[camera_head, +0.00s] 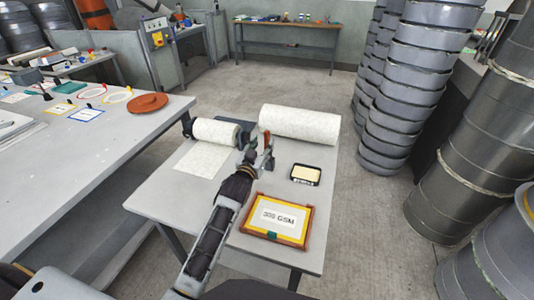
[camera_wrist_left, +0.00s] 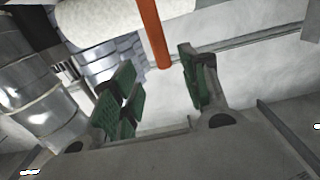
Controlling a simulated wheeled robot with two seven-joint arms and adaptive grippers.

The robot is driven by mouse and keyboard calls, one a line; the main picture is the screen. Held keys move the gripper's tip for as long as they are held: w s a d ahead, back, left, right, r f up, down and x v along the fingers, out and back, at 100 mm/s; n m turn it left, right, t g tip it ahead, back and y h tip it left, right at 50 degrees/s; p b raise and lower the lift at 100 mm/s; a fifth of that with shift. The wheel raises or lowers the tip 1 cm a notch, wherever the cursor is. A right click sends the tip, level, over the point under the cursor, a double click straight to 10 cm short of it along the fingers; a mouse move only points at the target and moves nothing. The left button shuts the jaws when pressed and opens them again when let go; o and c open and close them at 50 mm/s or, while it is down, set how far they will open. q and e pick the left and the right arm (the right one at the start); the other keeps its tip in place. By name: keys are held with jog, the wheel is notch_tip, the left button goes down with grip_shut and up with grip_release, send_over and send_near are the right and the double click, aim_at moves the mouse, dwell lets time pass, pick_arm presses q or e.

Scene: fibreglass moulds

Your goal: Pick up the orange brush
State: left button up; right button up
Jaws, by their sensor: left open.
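The orange brush (camera_head: 267,139) shows in the head view as a small orange-red upright piece at my left gripper, near the far rolls. In the left wrist view its orange handle (camera_wrist_left: 153,32) comes in from the top, and its end lies between the two green-padded fingers. My left gripper (camera_head: 262,156) is open over the small grey table. In the left wrist view a gap shows between the handle and the fingers of the gripper (camera_wrist_left: 157,68). The bristles cannot be made out. My right gripper is not in view.
The small table (camera_head: 165,200) holds a large white roll (camera_head: 300,125), a smaller roll (camera_head: 215,131) with an unrolled sheet, a black tray (camera_head: 305,174) and a framed "GSM" sign (camera_head: 278,219). Stacked grey moulds (camera_head: 400,90) stand right. A long bench (camera_head: 90,150) is left.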

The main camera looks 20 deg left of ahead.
aim_at(266, 137)
pick_arm(q)
jog(key=shift+w, duration=0.95)
jog(key=shift+w+a+f, duration=0.1)
jog(key=shift+w+f, duration=0.05)
jog(key=shift+w, duration=0.6)
jog(key=shift+w+f, duration=0.15)
jog(key=shift+w, duration=1.75)
grip_shut()
